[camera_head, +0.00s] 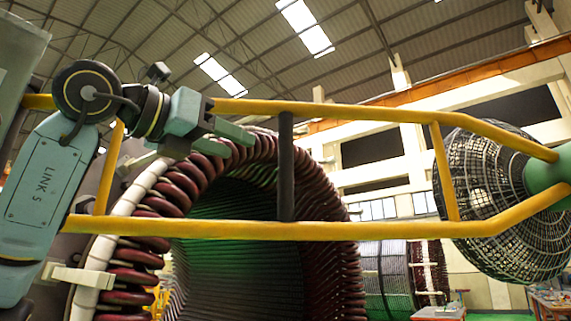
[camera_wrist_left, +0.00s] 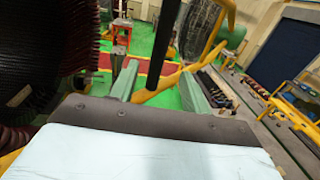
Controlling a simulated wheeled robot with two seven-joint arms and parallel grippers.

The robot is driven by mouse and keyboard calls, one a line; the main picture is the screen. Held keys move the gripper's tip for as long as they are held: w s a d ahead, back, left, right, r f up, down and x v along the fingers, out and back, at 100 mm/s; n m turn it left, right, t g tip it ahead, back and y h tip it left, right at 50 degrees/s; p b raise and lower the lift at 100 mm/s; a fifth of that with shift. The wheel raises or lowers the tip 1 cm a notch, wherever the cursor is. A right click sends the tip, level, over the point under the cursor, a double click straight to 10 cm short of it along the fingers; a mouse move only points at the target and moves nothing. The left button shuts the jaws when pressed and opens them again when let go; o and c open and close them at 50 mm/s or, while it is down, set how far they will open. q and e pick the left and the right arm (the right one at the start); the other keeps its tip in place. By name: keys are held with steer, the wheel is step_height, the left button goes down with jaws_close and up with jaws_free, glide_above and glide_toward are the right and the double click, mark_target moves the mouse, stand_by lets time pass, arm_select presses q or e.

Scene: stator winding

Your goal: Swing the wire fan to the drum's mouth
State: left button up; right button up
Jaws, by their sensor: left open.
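The wire fan (camera_head: 485,205), a dark round mesh cage with a green hub (camera_head: 545,178), hangs at the right in the head view. A yellow tubular frame (camera_head: 340,231) runs left from it across the picture. A black upright bar (camera_head: 286,165) joins the frame's two rails, and it also shows in the left wrist view (camera_wrist_left: 165,45). The drum (camera_head: 240,265), ringed with dark red coils, has its mouth behind the frame. My left gripper (camera_head: 222,145) is open and empty, left of the bar. In the wrist view the bar appears between its fingers (camera_wrist_left: 160,85), apparently beyond them. My right gripper is not visible.
The frame's rails pass close to my left arm, above and below the gripper. Another coil-ringed drum (camera_head: 428,270) stands farther back. The wrist view shows green floor, a table with dark parts (camera_wrist_left: 225,95) and a yellow rack (camera_wrist_left: 295,110) at the right.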

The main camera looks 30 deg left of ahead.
mark_target(280, 163)
arm_select(q)
steer(key=p+x, duration=0.2)
steer(key=x, duration=1.1)
steer(key=shift+d+p, duration=0.1)
steer(key=shift+p, duration=0.3)
jaws_close()
